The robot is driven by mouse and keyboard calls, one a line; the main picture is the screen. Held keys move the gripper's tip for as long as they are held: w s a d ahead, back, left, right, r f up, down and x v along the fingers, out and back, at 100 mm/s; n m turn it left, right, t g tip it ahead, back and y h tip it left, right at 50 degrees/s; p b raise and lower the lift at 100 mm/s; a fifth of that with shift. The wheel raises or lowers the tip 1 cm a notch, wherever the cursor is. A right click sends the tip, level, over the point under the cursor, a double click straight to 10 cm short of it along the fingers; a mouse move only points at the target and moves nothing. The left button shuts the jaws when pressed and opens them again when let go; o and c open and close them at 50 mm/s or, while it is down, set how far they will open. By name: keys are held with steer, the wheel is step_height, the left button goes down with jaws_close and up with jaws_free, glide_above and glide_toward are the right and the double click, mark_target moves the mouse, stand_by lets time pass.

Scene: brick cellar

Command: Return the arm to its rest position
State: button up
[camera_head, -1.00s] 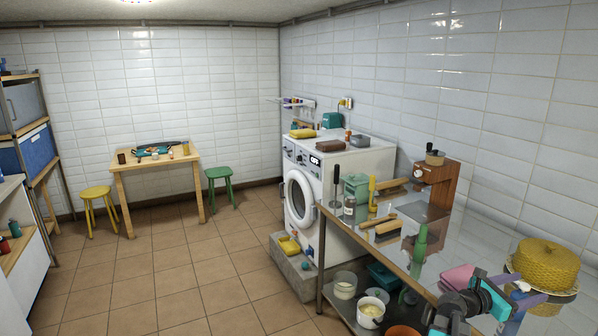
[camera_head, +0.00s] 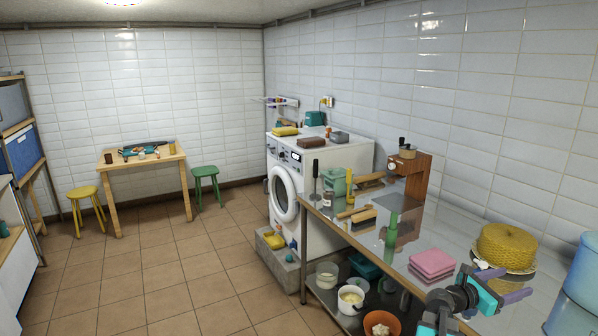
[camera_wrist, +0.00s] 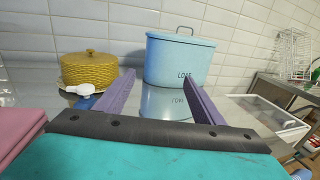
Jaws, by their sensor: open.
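My gripper (camera_head: 512,284) is at the lower right of the head view, over the steel table's near right part. Its two purple fingers are spread apart with nothing between them. In the wrist view the fingers (camera_wrist: 158,92) point toward a light blue lidded bin (camera_wrist: 180,60) marked with letters, which stands beyond them. The teal and black arm parts behind the fingers are mine. A yellow woven lidded basket (camera_head: 506,246) is just beyond the fingers in the head view, apart from them.
Folded pink cloths (camera_head: 432,263) lie on the steel table (camera_head: 455,232) left of my gripper. A washing machine (camera_head: 322,165) is beyond. The tiled floor (camera_head: 170,260) at left is clear.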

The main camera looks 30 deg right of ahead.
steer(key=w+a+f+n+t+y+b, duration=0.1)
steer(key=w+a+f+n+t+b, duration=0.3)
steer(key=w+a+f, duration=0.95)
steer(key=w+a+f+t+y+b, duration=0.1)
steer(key=w+a+f+y, duration=0.15)
steer(key=a+f, duration=0.7)
steer(key=w+a+f+t+y+b, duration=0.15)
steer(key=w+a+f, duration=0.4)
steer(key=f, duration=0.75)
steer(key=s+a+f+m+g+y+b, duration=0.1)
steer(key=s+a+f+m+g+y, duration=0.15)
steer(key=s+a+f, duration=0.6)
steer(key=s+a+f+m+g+y+b, duration=0.1)
steer(key=s+a+f+m+y+b, duration=0.15)
steer(key=a+f, duration=0.95)
steer(key=s+a+f+m+g+y, duration=0.2)
steer(key=s+a+m+y, duration=0.1)
steer(key=s+a+m, duration=0.4)
steer(key=s+a+f+m+g+y, duration=0.2)
steer(key=s+a+m, duration=0.5)
steer(key=a, duration=0.4)
steer(key=f+y, duration=0.1)
steer(key=y, duration=0.1)
steer(key=shift+a+m+g+y, duration=0.3)
steer(key=shift+a+m, duration=0.1)
